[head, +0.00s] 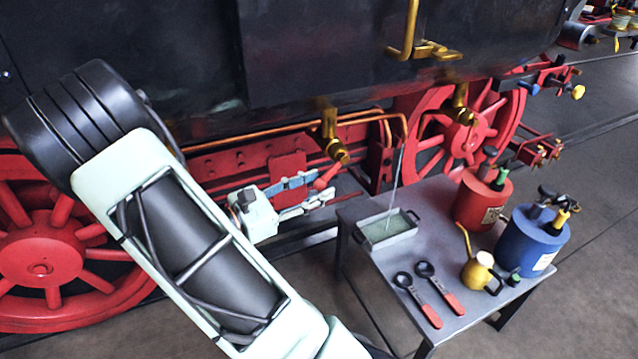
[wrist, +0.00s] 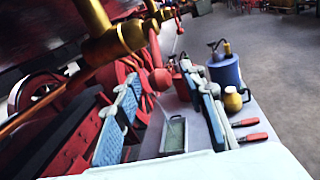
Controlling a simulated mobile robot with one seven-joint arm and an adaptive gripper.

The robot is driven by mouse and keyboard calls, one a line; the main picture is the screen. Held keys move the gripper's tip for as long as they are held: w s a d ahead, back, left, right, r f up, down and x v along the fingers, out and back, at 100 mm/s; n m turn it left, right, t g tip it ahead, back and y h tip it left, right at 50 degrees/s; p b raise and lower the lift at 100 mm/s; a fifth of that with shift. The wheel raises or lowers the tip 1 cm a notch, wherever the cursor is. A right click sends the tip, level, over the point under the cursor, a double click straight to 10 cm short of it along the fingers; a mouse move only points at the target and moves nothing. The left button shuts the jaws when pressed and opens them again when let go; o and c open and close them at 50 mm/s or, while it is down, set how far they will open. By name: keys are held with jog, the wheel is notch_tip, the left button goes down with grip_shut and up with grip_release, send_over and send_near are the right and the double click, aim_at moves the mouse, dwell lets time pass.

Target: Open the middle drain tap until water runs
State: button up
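The middle drain tap (head: 331,139) is brass and hangs under the black locomotive body. Its red lever (head: 326,174) angles downward and ends in a red ball knob (wrist: 160,79). The brass tap body (wrist: 118,42) fills the upper left of the wrist view. My gripper (head: 317,188) is open, its two blue-grey fingers apart. In the wrist view the knob shows between the fingers near their tips; I cannot tell whether either touches it. A thin pale streak (head: 398,178), perhaps water, runs from the copper pipe's end to the tray (head: 412,233).
A grey table (head: 385,275) holds a red can (head: 480,203), a blue can (head: 535,243), a brass oil can (head: 477,273) and two red-handled tools (head: 441,296). Another brass tap (head: 460,106) hangs to the right. Red wheels (head: 40,262) stand behind my arm.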

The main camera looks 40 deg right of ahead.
jog(key=shift+d, duration=0.75)
grip_shut()
